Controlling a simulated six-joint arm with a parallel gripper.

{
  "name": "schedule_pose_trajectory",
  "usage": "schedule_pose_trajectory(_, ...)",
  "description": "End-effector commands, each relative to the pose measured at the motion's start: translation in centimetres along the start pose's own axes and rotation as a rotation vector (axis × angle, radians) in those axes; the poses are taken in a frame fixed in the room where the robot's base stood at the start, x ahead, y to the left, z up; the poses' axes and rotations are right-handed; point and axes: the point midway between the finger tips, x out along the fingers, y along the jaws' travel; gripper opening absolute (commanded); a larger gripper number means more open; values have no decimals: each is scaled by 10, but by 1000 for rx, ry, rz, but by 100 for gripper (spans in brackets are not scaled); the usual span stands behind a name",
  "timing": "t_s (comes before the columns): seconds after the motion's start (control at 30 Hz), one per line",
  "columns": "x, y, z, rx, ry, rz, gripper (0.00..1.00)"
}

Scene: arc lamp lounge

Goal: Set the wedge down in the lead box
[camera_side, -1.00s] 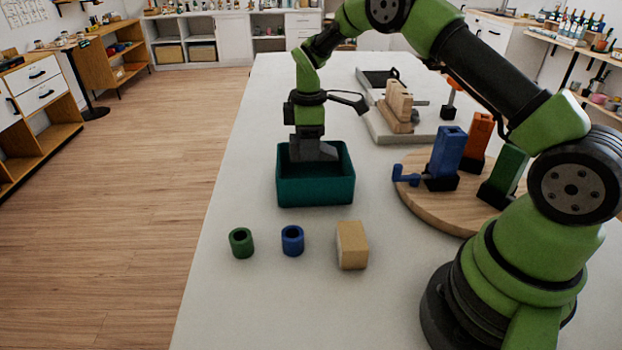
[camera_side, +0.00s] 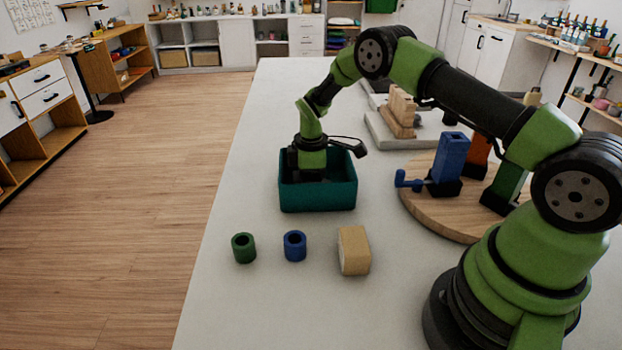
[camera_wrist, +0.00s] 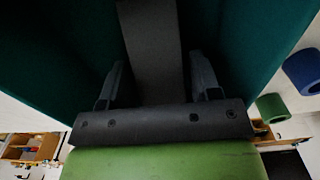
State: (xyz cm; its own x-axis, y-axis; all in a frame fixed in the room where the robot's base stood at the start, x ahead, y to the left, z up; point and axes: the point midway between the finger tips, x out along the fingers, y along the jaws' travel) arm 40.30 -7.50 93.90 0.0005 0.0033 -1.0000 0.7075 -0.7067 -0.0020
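The wedge (camera_wrist: 150,45) shows as a dark grey piece between my two fingers in the wrist view. In the side view it is hidden by the box wall and my gripper. My gripper (camera_wrist: 158,60) has a finger on each side of the wedge, close to its edges; whether the fingers press on it I cannot tell. In the side view my gripper (camera_side: 311,176) points down inside an open teal box (camera_side: 318,196), its fingers below the rim. The teal walls (camera_wrist: 65,60) surround it in the wrist view. Whether the wedge touches the box floor is hidden.
In front of the box stand a green ring (camera_side: 243,248), a blue ring (camera_side: 295,245) and a tan block (camera_side: 354,250). To the right, a round wooden board (camera_side: 430,213) carries blue, orange and green upright holders. Bare white tabletop (camera_side: 235,190) lies left of the box.

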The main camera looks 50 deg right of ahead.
Motion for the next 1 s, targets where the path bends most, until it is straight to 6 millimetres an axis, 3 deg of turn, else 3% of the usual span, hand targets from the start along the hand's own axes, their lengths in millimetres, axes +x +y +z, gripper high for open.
schedule_pose_trajectory(0.43, -9, 1, 0, 0, 2, 2, 72)
schedule_pose_trajectory(0.8, -86, 1, 0, 0, 2, 5, 72)
schedule_pose_trajectory(1.0, -115, 1, 0, 0, 1, 3, 72)
